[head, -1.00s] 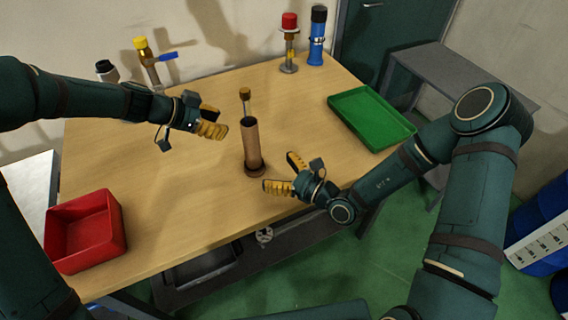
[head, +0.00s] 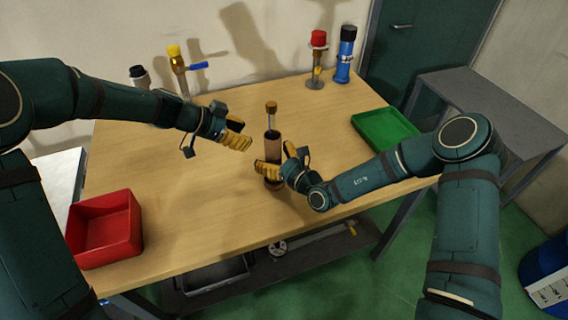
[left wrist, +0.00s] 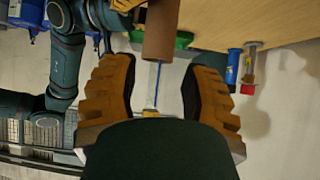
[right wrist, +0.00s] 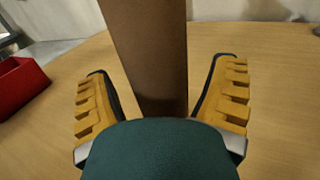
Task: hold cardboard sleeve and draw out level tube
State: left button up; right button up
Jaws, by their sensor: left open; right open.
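The brown cardboard sleeve (head: 273,145) stands upright on a round base near the middle of the table. The level tube (head: 271,112) sticks out of its top, with a brownish cap. My right gripper (head: 276,161) is open low at the sleeve, with one finger on either side; the right wrist view shows the sleeve (right wrist: 150,50) between the open fingers. My left gripper (head: 245,135) is open and empty, left of the sleeve's upper part. In the left wrist view the sleeve (left wrist: 161,30) and the thin tube (left wrist: 152,88) lie ahead between its fingers. The tube's lower part is hidden inside the sleeve.
A red bin (head: 105,232) sits at the table's front left and a green tray (head: 385,130) at the right. A red-topped fitting (head: 317,62), a blue bottle (head: 345,55) and a yellow-topped valve (head: 178,65) stand along the back. The wood around the sleeve is clear.

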jog(key=shift+x, duration=0.85)
grip_shut()
